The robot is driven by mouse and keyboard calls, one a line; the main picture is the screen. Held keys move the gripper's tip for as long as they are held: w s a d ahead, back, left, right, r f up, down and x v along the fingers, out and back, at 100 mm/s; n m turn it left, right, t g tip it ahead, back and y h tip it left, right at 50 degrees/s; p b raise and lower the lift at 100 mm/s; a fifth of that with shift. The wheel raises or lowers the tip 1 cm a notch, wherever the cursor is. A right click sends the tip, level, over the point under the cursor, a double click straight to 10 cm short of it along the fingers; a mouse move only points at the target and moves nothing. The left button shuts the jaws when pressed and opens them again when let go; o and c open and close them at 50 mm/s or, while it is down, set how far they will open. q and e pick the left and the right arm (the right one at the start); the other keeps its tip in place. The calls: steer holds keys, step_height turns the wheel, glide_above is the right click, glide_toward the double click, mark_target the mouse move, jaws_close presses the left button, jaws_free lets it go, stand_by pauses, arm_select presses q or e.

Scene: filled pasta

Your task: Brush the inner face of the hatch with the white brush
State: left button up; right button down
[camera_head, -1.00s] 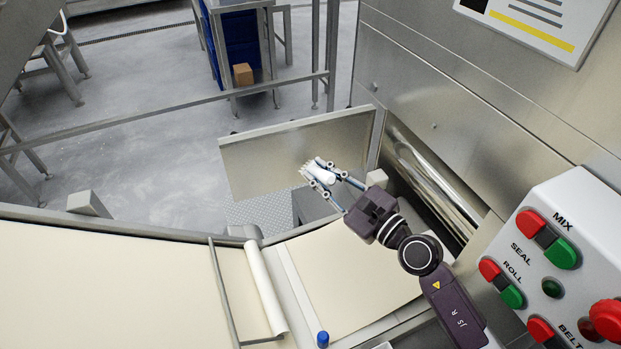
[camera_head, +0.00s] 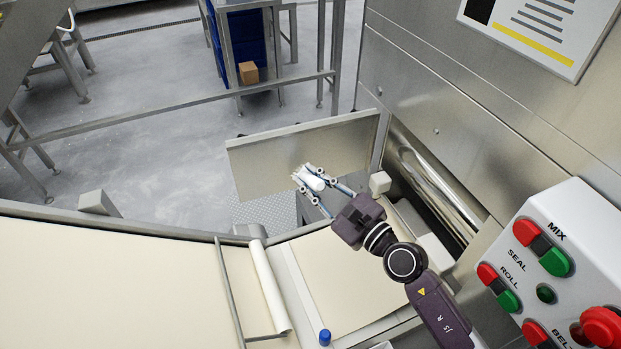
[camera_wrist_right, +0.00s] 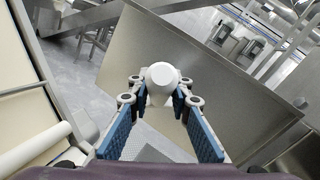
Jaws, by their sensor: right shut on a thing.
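The hatch (camera_head: 258,165) is an open metal panel with its inner face toward me, left of the metal housing. It also fills much of the right wrist view (camera_wrist_right: 205,65). My right gripper (camera_head: 312,186) is shut on the white brush (camera_head: 312,180) in front of the hatch face. In the right wrist view, the brush (camera_wrist_right: 161,78) shows end-on between the blue finger pads of the gripper (camera_wrist_right: 161,100). The bristles point toward the hatch in the head view; I cannot tell whether they touch it. My left gripper is not in view.
A control panel (camera_head: 560,270) with red and green buttons stands at the right. Dough sheets (camera_head: 110,275) and a white roller (camera_head: 270,285) lie below and left of my right arm. A blue-capped item (camera_head: 325,337) is at the bottom. A metal rail crosses behind the hatch.

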steer(key=shift+w+d+r+p, duration=0.2)
steer(key=shift+d+p, duration=0.1)
steer(key=shift+d, duration=0.2)
steer(key=shift+s+a+p, duration=0.2)
steer(key=shift+a+p, duration=0.2)
steer(key=shift+a, duration=0.25)
steer(key=shift+s+a+f, duration=0.1)
steer(key=shift+a+f, duration=0.05)
steer(key=shift+a, duration=0.05)
steer(key=shift+s, duration=0.1)
steer(key=shift+s+d, duration=0.35)
steer(key=shift+s, duration=0.55)
steer(key=shift+s+d, duration=0.35)
steer(key=shift+s, duration=0.5)
steer(key=shift+s+d, duration=0.35)
steer(key=shift+s, duration=0.55)
